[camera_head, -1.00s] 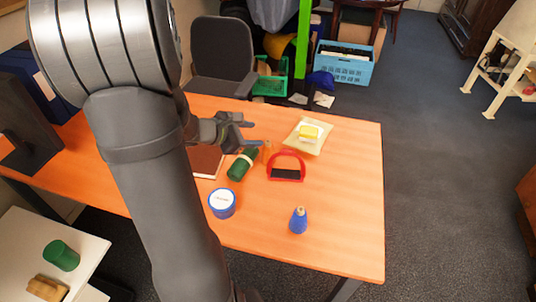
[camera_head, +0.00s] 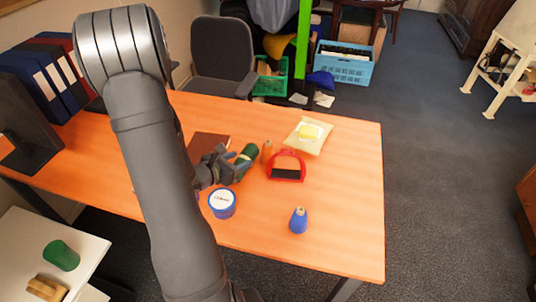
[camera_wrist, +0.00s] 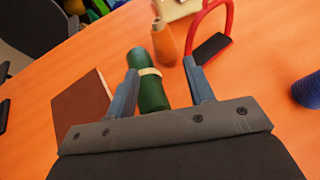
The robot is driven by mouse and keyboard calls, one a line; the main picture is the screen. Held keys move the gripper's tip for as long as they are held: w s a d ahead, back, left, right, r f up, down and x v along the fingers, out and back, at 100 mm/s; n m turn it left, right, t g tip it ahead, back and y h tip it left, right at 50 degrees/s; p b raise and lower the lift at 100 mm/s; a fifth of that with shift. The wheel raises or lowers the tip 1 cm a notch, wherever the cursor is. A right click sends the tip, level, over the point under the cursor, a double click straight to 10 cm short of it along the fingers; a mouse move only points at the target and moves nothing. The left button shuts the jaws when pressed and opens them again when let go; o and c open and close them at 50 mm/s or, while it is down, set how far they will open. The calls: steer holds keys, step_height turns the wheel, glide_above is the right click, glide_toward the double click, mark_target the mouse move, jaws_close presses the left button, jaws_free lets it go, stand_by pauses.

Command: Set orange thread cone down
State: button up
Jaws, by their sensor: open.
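The orange thread cone (camera_head: 267,151) stands upright on the orange table (camera_head: 330,225), between a green cylinder and a red-handled item. In the wrist view the cone (camera_wrist: 164,45) stands beyond my fingertips, and nothing holds it. My gripper (camera_head: 236,160) is open at the green cylinder (camera_head: 246,158). In the wrist view the green cylinder (camera_wrist: 150,90), with a pale band, lies between the two spread fingers of my gripper (camera_wrist: 160,82). I cannot tell if the fingers touch it.
A red-handled item (camera_head: 286,168) stands right of the cone. A blue-and-white tin (camera_head: 222,203), a blue thread cone (camera_head: 299,220), a brown book (camera_head: 207,146) and a packet with a yellow block (camera_head: 308,134) are on the table. The right front is clear.

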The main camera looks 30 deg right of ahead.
mark_target(265, 147)
steer(key=x, duration=1.7)
steer(key=shift+s+f, duration=0.1)
steer(key=shift+f, duration=0.1)
steer(key=c, duration=0.9)
steer(key=shift+o, duration=0.2)
steer(key=shift+r, duration=0.15)
